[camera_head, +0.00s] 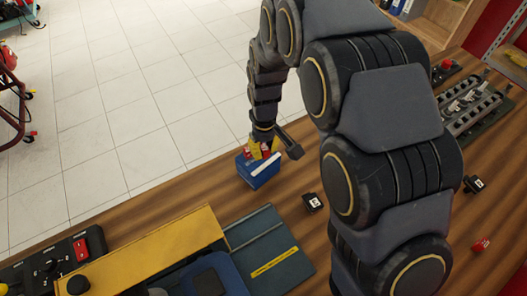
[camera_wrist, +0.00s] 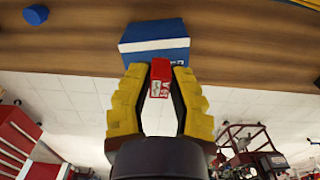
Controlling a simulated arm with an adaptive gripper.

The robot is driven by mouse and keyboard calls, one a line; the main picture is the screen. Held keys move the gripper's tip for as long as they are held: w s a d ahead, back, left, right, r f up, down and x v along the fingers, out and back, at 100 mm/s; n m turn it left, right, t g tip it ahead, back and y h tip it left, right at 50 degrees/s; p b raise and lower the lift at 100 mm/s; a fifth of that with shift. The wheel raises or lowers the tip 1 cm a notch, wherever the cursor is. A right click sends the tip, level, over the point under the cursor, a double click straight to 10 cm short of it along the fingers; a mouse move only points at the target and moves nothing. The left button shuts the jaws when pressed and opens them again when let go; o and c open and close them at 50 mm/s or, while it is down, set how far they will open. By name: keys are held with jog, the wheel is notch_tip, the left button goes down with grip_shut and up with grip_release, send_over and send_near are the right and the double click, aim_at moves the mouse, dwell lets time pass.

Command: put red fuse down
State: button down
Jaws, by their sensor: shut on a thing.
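My gripper (camera_wrist: 158,72) has yellow fingers, with their tips closed on a red fuse (camera_wrist: 160,82) that bears a white label. In the head view my gripper (camera_head: 262,150) is at the table's far edge, right above a blue box with a white stripe (camera_head: 260,174). The box also shows just beyond the fingertips in the wrist view (camera_wrist: 155,44). I cannot tell whether the fuse touches the box. In the head view the held fuse is mostly hidden by the fingers. Another small red piece (camera_head: 480,244) lies on the wooden table (camera_head: 285,215) at the right.
Small black labelled parts (camera_head: 312,203) (camera_head: 473,184) lie on the table. A blue-grey tray (camera_head: 262,250) and a yellow bar (camera_head: 160,250) fill the front left. A grey rack (camera_head: 475,105) stands at the back right. Bare wood lies around the box.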

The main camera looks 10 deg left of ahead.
aim_at(263, 163)
jog(key=shift+w+a+f, duration=0.25)
jog(key=shift+w+f, duration=0.2)
jog(key=shift+f, duration=1.7)
jog(key=shift+f, duration=0.2)
jog(key=c, duration=1.1)
grip_release()
jog(key=shift+r, duration=0.15)
notch_tip(263, 163, up, 11)
jog(key=shift+r, duration=0.6)
